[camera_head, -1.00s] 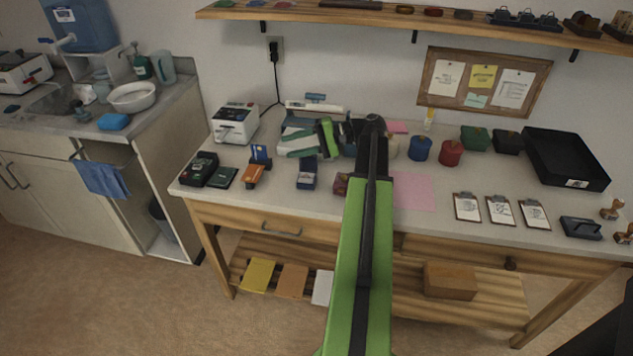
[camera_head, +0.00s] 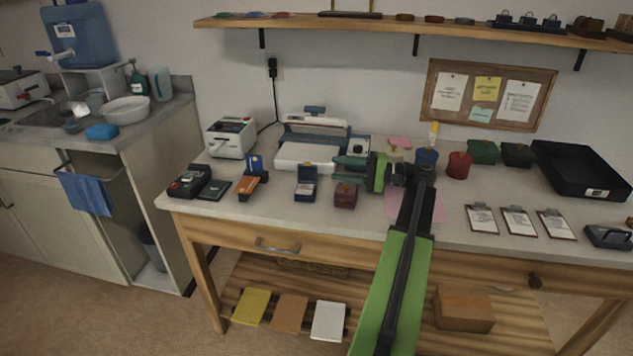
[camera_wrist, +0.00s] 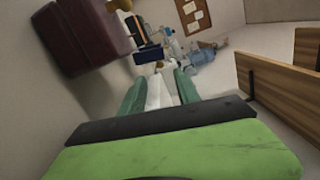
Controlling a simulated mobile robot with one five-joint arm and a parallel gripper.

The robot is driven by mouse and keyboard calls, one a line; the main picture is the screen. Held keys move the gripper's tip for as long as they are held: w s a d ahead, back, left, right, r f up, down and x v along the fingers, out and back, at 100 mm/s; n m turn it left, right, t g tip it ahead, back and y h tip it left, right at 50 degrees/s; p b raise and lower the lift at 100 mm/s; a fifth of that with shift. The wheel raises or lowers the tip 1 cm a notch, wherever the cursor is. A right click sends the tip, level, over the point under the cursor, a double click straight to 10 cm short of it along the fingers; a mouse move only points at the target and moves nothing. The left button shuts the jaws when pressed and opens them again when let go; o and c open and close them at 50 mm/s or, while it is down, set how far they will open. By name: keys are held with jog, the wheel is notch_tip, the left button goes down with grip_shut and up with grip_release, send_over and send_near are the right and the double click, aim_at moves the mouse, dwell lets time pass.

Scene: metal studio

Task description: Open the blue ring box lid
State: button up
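The blue ring box (camera_head: 306,192) stands on the workbench, left of a dark red box (camera_head: 345,197). Its lid looks raised, with a pale inside showing. In the wrist view a small dark blue box, seemingly the ring box (camera_wrist: 149,54), lies beyond my fingertips, and the dark red box (camera_wrist: 85,38) is large and near at upper left. My gripper (camera_head: 340,167) is above the bench, right of the ring box and behind the dark red box. In the wrist view my two green fingers (camera_wrist: 158,80) are apart, with nothing clearly held between them.
An orange stand (camera_head: 250,186) and a black device (camera_head: 190,182) are left of the ring box. A white-and-teal machine (camera_head: 305,155) is behind it. Blue (camera_head: 427,160) and red (camera_head: 459,165) jars stand to the right. The bench's front edge strip is clear.

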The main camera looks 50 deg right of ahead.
aim_at(308, 171)
jog(key=x, duration=0.7)
jog(key=shift+a, duration=0.15)
grip_shut()
